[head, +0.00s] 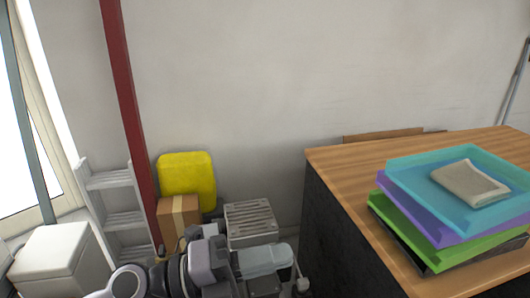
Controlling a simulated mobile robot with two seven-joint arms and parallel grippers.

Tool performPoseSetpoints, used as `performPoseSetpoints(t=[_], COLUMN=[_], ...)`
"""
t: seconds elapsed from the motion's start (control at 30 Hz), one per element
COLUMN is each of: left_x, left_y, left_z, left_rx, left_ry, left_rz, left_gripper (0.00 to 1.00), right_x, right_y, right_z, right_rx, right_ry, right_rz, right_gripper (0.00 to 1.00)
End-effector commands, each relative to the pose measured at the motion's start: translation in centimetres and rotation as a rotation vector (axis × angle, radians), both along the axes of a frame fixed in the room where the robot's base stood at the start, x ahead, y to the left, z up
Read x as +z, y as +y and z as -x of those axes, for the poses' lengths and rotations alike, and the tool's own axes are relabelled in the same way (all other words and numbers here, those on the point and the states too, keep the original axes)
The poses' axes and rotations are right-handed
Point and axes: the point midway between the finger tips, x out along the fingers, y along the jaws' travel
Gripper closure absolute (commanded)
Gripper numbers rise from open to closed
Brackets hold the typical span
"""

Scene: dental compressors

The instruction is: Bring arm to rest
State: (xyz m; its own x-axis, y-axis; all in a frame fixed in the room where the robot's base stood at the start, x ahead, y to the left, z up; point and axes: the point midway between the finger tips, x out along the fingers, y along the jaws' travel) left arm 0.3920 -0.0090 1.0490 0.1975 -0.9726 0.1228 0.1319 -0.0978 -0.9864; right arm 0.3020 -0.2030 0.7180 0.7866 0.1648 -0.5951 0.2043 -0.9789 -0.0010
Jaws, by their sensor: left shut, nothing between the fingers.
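My left arm comes in along the bottom edge, left of the wooden-topped counter. My left gripper (299,284) is low in the picture, just left of the counter's dark side. It is shut and holds nothing that I can see. Part of it is cut off or hidden at the bottom edge. My right gripper is not in view.
A wooden-topped counter (350,170) fills the right, bearing stacked trays (400,178) with a folded cloth (469,184). By the wall stand a yellow case (187,175), cardboard box (172,222), grey slatted crate (250,222) and stepladder (120,220). A white box (60,262) stands left.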

Motion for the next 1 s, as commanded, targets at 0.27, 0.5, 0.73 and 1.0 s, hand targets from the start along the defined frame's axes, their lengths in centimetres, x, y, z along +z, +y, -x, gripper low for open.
performPoseSetpoints(t=[0.27,0.5,0.73,1.0], left_x=[3.6,-1.8,-11.6,-20.2], left_y=[6.0,14.4,20.8,23.8], left_z=[-4.4,-6.6,-3.0,6.2], left_rx=[0.431,0.867,1.275,1.602], left_ry=[0.342,0.743,1.2,1.677], left_rz=[0.494,0.732,0.777,0.643], left_gripper=[1.0,1.0,1.0,1.0], right_x=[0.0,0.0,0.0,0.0], right_y=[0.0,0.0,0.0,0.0], right_z=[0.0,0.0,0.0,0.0], right_rx=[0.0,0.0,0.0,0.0], right_ry=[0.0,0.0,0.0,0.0], right_rz=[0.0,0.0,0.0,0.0], right_gripper=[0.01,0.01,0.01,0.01])
